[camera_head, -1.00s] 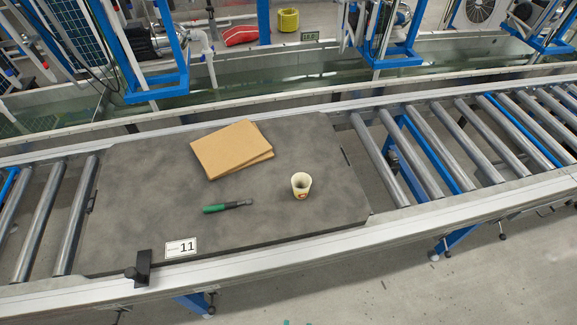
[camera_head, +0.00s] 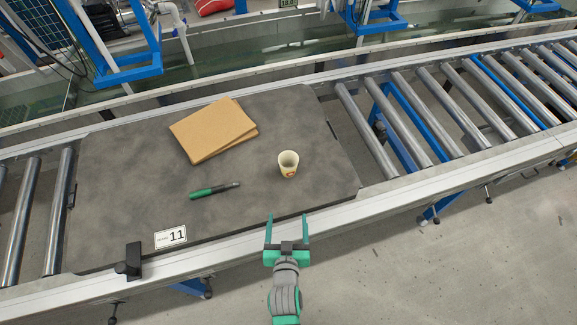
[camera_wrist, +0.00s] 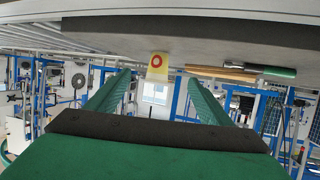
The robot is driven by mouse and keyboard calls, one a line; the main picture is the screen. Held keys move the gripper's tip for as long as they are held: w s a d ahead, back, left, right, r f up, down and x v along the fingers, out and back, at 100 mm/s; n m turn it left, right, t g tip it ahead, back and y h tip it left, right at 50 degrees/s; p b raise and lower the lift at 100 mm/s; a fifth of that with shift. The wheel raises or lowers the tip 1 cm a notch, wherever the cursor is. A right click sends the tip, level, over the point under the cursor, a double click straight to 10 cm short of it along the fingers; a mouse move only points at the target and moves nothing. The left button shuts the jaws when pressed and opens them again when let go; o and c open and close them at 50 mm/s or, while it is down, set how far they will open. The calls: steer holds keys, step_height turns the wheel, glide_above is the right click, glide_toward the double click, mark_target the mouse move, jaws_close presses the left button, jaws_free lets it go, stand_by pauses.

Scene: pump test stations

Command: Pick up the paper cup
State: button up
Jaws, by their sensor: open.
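The paper cup (camera_head: 288,164) is pale with a red-and-yellow mark and stands upright, open end up, on the right part of a dark grey board (camera_head: 130,178). In the wrist view, which appears upside down, the cup (camera_wrist: 157,66) shows between and beyond the fingers. My gripper (camera_head: 287,222) is open and empty, with its two green fingers pointing toward the board's front edge. It is on the near side of the cup and apart from it. The fingers also show in the wrist view (camera_wrist: 160,92).
A green-handled tool (camera_head: 213,190) lies left of the cup. Brown cardboard sheets (camera_head: 212,130) lie behind it. The conveyor's metal front rail (camera_head: 345,216) runs below the board. Rollers (camera_head: 410,118) extend to the right.

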steer(key=m+h, duration=0.1)
glide_toward(289, 170)
steer(key=x, duration=0.3)
steer(key=shift+w, duration=0.1)
steer(key=shift+g, duration=0.3)
steer(key=x, duration=0.4)
steer(key=shift+w, duration=0.2)
steer(key=shift+a+x, duration=0.15)
steer(key=shift+x, duration=1.45)
steer(key=shift+a+x, duration=0.1)
steer(key=shift+x, duration=1.5)
steer(key=shift+c, duration=0.4)
steer(key=c, duration=1)
